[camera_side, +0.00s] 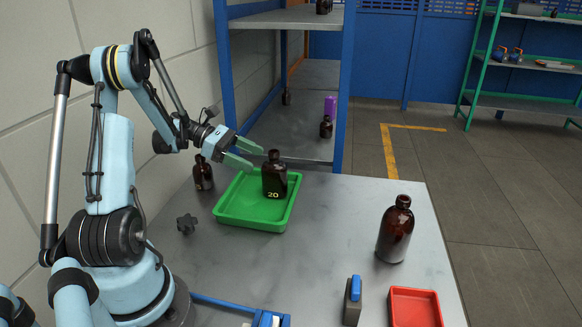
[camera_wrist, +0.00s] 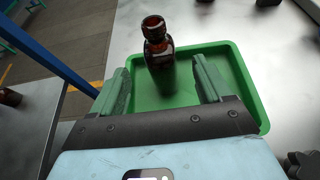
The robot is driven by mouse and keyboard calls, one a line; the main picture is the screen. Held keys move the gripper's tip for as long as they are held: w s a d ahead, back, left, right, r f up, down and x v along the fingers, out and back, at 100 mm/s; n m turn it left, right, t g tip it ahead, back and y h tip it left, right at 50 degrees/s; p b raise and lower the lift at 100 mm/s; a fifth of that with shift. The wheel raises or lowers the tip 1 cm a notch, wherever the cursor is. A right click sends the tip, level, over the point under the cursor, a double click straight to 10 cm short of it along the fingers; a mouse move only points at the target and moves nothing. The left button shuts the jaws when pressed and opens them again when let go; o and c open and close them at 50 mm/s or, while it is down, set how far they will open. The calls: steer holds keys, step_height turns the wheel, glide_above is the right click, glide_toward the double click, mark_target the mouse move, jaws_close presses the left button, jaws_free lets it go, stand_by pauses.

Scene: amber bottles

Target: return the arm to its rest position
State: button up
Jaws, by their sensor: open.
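My gripper (camera_side: 244,153) is open and empty, with its green fingers apart above the back left of the green tray (camera_side: 248,222). An amber bottle (camera_side: 274,178) marked "20" stands upright in the tray, just beyond the fingertips. In the wrist view my gripper (camera_wrist: 167,82) frames the lower part of this bottle (camera_wrist: 158,58) between its two fingers, with the green tray (camera_wrist: 245,85) around it. I cannot tell from the wrist view exactly how far the bottle is from the fingers.
Another amber bottle (camera_side: 203,174) stands left of the tray, and a larger one (camera_side: 395,230) stands at the right. A dark knob (camera_side: 187,223), a blue-topped grey object (camera_side: 353,300) and a red tray (camera_side: 414,307) are on the table. A blue-framed shelf (camera_side: 346,90) rises behind. The table's middle is clear.

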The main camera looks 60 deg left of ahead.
steer(key=w+d+r+m+g+y, duration=0.1)
steer(key=w+d+r+m, duration=0.1)
steer(key=d+r+m, duration=0.3)
steer(key=w+d+m+g, duration=0.2)
steer(key=d+m, duration=0.1)
steer(key=d, duration=0.4)
steer(key=s+d+m+y, duration=0.3)
steer(key=d+m, duration=0.3)
steer(key=m, duration=0.3)
steer(key=s+d+m+y, duration=0.4)
steer(key=d+m+y, duration=0.1)
steer(key=m, duration=0.5)
steer(key=shift+s+d+t+y, duration=0.3)
steer(key=shift+d, duration=0.2)
